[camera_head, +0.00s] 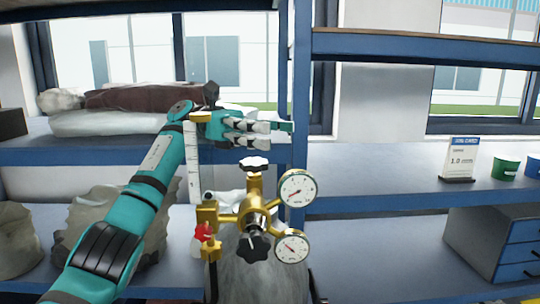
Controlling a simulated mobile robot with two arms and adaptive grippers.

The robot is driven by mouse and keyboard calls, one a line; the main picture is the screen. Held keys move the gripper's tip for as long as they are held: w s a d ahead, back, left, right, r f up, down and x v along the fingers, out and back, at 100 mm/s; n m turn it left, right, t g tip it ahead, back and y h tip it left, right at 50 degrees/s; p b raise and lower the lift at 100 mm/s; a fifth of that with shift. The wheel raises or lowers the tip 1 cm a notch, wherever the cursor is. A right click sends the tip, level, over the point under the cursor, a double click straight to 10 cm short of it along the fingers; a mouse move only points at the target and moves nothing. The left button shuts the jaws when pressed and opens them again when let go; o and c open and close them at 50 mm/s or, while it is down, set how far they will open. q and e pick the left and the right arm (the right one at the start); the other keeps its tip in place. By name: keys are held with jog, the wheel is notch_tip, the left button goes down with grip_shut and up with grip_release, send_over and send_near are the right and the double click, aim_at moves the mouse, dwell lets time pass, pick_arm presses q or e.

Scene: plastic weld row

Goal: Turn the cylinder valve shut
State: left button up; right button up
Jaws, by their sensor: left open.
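A grey gas cylinder (262,278) stands in front of the shelving, with brass valve and regulator fittings (256,213) on top. A small handwheel (254,163), dark with a pale rim, sits on the upper brass stem. A black lobed knob (255,247) faces me lower down. Two round white gauges, an upper one (298,188) and a lower one (291,248), sit on the right of the fittings. My left gripper (268,133) is open and points right, above the handwheel in the picture; I see no contact with it. My right gripper is out of view.
Blue shelving (420,192) fills the background, its upright close behind my gripper. Pale sacks (112,222) lie at the left. A sign card (461,158), a green cup (506,168) and a drawer unit (497,243) are at the right. A small red part (202,232) sits left of the fittings.

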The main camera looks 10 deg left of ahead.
pick_arm(q)
notch_tip(320, 180, up, 4)
jog(key=shift+f, duration=0.15)
jog(key=shift+o, duration=0.2)
